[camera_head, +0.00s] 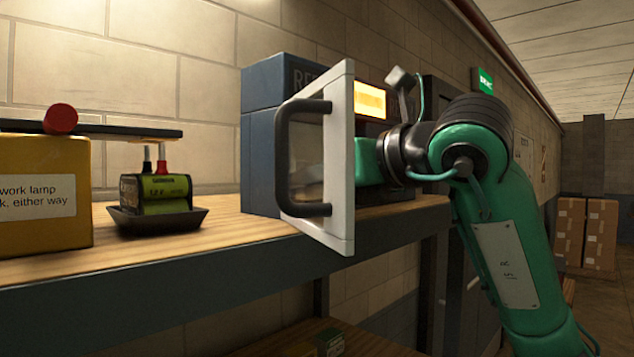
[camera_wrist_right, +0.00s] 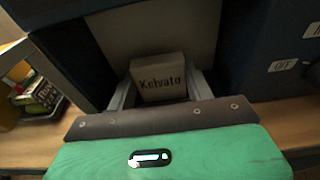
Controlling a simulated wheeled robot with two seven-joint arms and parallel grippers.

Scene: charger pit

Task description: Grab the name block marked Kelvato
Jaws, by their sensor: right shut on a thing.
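The pale name block (camera_wrist_right: 160,72) marked "Kelvato" shows in the right wrist view, in front of a grey surface inside a dark housing. My right gripper (camera_wrist_right: 158,92) is shut on it, one finger on each side. In the head view the right arm comes in from the right, and its green hand (camera_head: 369,162) reaches in behind the open door of the blue cabinet (camera_head: 262,150). The fingers and block are hidden there by the door. My left gripper is not in view.
The cabinet's pale door (camera_head: 341,160) with a black handle (camera_head: 284,160) stands open toward me.

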